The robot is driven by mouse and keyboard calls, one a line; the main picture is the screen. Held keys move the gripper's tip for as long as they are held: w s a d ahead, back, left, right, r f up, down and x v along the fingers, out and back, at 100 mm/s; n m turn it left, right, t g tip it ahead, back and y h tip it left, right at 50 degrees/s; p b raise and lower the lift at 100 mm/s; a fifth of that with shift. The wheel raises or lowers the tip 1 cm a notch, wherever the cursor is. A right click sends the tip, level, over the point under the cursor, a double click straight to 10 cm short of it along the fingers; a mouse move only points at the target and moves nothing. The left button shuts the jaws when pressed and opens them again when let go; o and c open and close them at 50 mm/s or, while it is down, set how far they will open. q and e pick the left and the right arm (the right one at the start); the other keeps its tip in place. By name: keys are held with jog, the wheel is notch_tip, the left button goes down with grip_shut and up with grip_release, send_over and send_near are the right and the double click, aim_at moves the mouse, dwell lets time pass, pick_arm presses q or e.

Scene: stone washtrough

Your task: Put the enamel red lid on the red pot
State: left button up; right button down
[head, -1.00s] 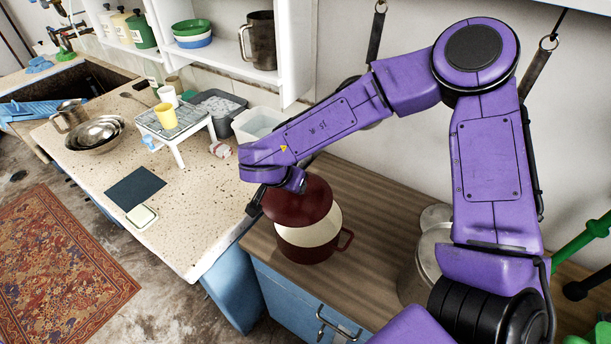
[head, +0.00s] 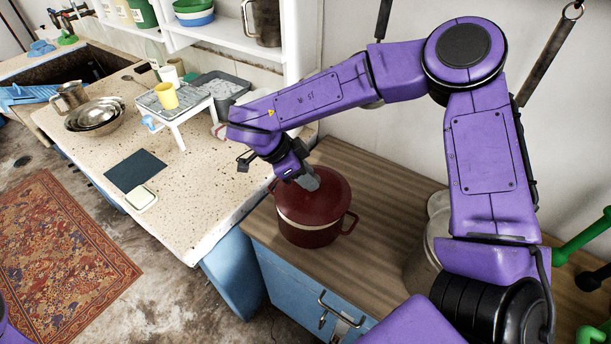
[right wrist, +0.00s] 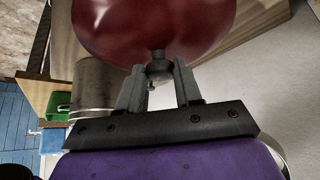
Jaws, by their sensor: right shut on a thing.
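The red pot (head: 303,236) stands on the wooden worktop, with a loop handle showing on its right. The enamel red lid (head: 331,193) is over the pot's mouth. A cream strip shows between lid and pot at the front left; whether the lid touches the rim I cannot tell. My right gripper (head: 309,180) is above the lid, shut on its knob. In the right wrist view the glossy red lid (right wrist: 150,25) fills the top, with its dark knob (right wrist: 158,70) between the fingers. The pot is not visible there. My left gripper is out of view.
The wooden worktop (head: 385,215) is clear right of the pot, up to a metal canister (head: 425,262). The speckled counter (head: 205,205) at left holds a dark cloth, soap, metal bowls and a small rack with a yellow cup (head: 166,95). A white shelf (head: 235,50) is above.

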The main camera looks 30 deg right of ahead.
jog(key=shift+r, duration=0.1)
dwell(0.4)
jog(key=shift+a+f+p, duration=0.2)
jog(key=shift+p, duration=0.15)
jog(key=shift+p, duration=0.4)
jog(key=shift+f, duration=0.3)
dwell(0.6)
jog(key=shift+f, duration=0.35)
dwell(0.4)
jog(key=shift+r+p, duration=0.15)
jog(key=shift+p, duration=0.35)
